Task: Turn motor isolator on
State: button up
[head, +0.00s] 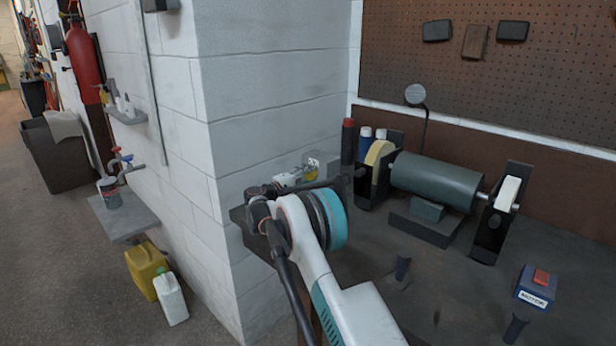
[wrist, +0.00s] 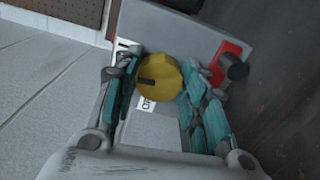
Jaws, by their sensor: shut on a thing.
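A round yellow knob (wrist: 160,78) with a dark mark on its face sits on a grey box (wrist: 195,28) in the wrist view. A white label (wrist: 147,104) beside the knob carries letters that look like an upside-down "ON". My gripper (wrist: 161,66) has its teal fingers on either side of the knob and is shut on it. In the head view a small yellow part (head: 311,173) shows by a grey box (head: 320,162) at the wall corner, partly hidden by my arm. No label naming the isolator is readable there.
A red plate with a dark knob (wrist: 234,69) sits close to my right finger. A blue box marked "MOTOR" with a red switch (head: 541,277) stands on the bench at right. A bench grinder (head: 437,181) stands behind. A white block wall (head: 160,90) rises at left.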

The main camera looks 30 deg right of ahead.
jog(key=shift+m, duration=0.6)
jog(key=shift+f, duration=0.1)
jog(key=o, duration=1.1)
jog(key=shift+c, duration=0.2)
jog(key=v, duration=1.2)
